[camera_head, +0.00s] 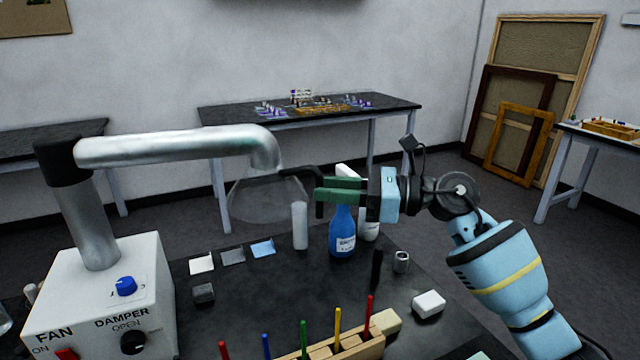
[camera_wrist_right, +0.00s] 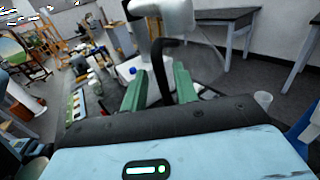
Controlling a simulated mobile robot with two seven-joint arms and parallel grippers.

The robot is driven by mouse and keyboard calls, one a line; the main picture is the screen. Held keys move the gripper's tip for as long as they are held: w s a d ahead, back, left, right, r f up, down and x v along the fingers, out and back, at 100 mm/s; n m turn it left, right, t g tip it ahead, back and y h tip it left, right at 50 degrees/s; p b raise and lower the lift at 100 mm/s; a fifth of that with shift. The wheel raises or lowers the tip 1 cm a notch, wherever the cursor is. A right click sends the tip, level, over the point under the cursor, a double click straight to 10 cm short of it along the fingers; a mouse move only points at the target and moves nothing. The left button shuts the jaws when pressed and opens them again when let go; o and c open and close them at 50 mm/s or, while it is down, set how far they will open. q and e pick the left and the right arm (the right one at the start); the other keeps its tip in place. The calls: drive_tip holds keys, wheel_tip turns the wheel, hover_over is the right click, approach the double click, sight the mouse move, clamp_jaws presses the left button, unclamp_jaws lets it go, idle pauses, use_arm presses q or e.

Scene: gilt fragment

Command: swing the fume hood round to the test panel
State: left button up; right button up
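The fume hood (camera_head: 262,200) is a clear, see-through cone at the end of a silver pipe arm (camera_head: 170,148). It hangs over the left middle of the dark bench. A black bent handle (camera_head: 319,197) sticks out from its right side. My right gripper (camera_head: 322,188), with green fingers, is at this handle. In the right wrist view, the handle (camera_wrist_right: 159,68) passes between the two fingers, with small gaps seeming to show beside it. Three small panels, white (camera_head: 202,264), grey (camera_head: 232,257) and blue (camera_head: 262,248), lie below the hood; which is the test panel is unclear. My left gripper is out of view.
A white control box (camera_head: 95,290) carries the pipe post. A white cylinder (camera_head: 300,226), a blue bottle (camera_head: 342,236) and a white bottle (camera_head: 370,228) stand under my gripper. A metal cup (camera_head: 401,262), white block (camera_head: 428,304) and wooden rack (camera_head: 345,346) with coloured sticks are nearer.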

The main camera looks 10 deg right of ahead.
drive_tip(key=shift+x, duration=1.25)
clamp_jaws()
